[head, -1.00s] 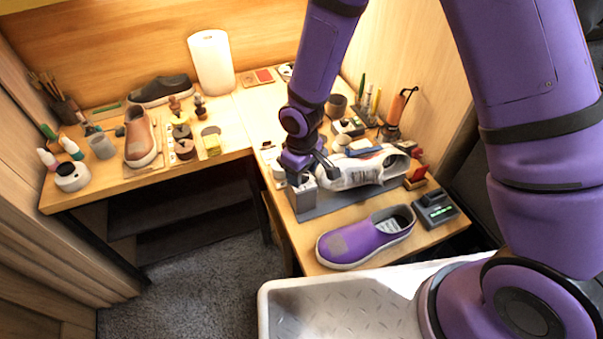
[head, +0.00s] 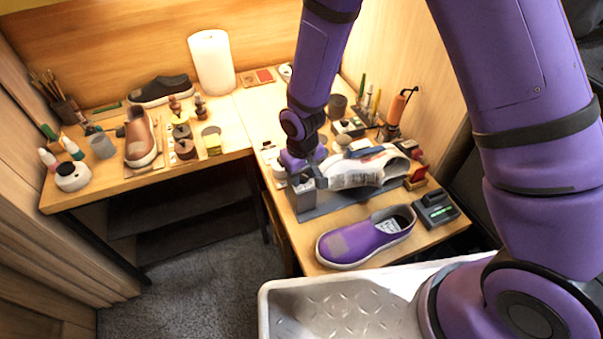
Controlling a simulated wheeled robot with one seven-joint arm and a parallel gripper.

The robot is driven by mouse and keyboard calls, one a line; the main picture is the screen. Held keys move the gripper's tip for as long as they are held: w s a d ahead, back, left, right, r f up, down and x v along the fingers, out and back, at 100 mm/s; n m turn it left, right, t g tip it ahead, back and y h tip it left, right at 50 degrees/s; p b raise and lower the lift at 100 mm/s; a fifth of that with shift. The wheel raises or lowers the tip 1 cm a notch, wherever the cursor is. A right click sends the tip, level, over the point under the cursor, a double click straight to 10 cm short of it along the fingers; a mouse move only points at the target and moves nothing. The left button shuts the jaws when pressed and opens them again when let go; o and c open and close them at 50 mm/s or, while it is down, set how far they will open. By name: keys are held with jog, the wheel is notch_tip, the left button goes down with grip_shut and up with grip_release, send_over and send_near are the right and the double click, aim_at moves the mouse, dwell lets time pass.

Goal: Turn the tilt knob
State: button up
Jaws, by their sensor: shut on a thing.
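A grey clamp stand with an upright block (head: 303,199) stands at the near left of the right-hand table. My gripper (head: 316,178) reaches down to the top right of this block, beside the toe of a white sneaker (head: 352,176). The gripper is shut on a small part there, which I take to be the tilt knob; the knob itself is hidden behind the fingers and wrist. The sneaker lies along the stand, its opening toward the right. A blue piece (head: 366,152) shows at its upper side.
A purple slip-on shoe (head: 367,238) lies at the table's front edge. A dark device with a green display (head: 436,210) stands to its right. Bottles and tools crowd the back. A brown shoe (head: 140,138) and a cutting board (head: 211,63) are farther left.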

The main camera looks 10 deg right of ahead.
jog(key=shift+m, duration=0.4)
jog(key=m, duration=0.3)
jog(key=shift+m, duration=0.3)
jog(key=shift+m, duration=1)
jog(key=o, duration=0.7)
jog(key=shift+r, duration=0.15)
jog(key=shift+r, duration=2.4)
